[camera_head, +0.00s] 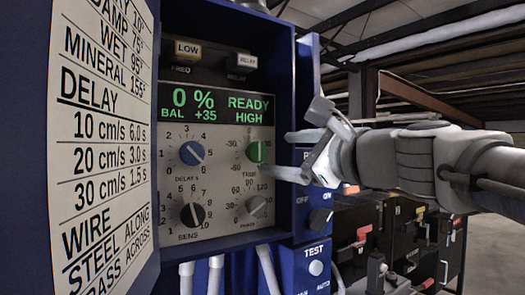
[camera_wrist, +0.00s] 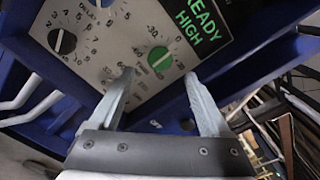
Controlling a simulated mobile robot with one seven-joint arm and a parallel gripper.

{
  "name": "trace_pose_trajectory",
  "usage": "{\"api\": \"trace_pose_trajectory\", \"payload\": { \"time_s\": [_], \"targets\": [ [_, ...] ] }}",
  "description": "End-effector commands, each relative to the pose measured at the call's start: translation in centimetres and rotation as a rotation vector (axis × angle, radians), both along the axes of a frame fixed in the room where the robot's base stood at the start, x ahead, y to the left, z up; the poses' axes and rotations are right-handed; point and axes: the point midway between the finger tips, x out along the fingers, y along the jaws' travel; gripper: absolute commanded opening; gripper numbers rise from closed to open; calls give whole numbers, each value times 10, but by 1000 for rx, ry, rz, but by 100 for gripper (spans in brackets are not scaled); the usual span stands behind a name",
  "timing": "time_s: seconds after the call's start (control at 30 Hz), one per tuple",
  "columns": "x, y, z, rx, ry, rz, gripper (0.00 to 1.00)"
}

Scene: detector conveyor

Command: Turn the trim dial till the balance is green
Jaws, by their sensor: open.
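The trim dial is a green knob (camera_head: 257,151) on the grey panel inside the blue cabinet, above the label TRIM. It also shows in the wrist view (camera_wrist: 159,57), ahead of the fingertips. Its white pointer mark is near upright in the head view. The display (camera_head: 218,105) reads 0 %, BAL +35, READY and HIGH, all in green letters. My gripper (camera_head: 287,155) is open just right of the trim dial, one finger higher and one lower. In the wrist view the gripper (camera_wrist: 159,76) has its fingers to either side of the dial, apart from it, with nothing between them.
A blue delay knob (camera_head: 192,153), a black SENS knob (camera_head: 193,215) and a grey knob (camera_head: 257,206) sit close by. A chart (camera_head: 105,140) hangs on the open door at left. The cabinet's right wall (camera_head: 282,110) stands beside my fingers.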

Motion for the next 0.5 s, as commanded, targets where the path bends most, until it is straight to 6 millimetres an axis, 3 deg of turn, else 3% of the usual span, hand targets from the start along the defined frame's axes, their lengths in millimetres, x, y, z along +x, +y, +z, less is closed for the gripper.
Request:
{"api": "trace_pose_trajectory", "payload": {
  "time_s": [0.2,0.5],
  "targets": [
    [35,24,0,-1,3,1,81],
    [57,39,0,0,0,0,81]
  ]
}}
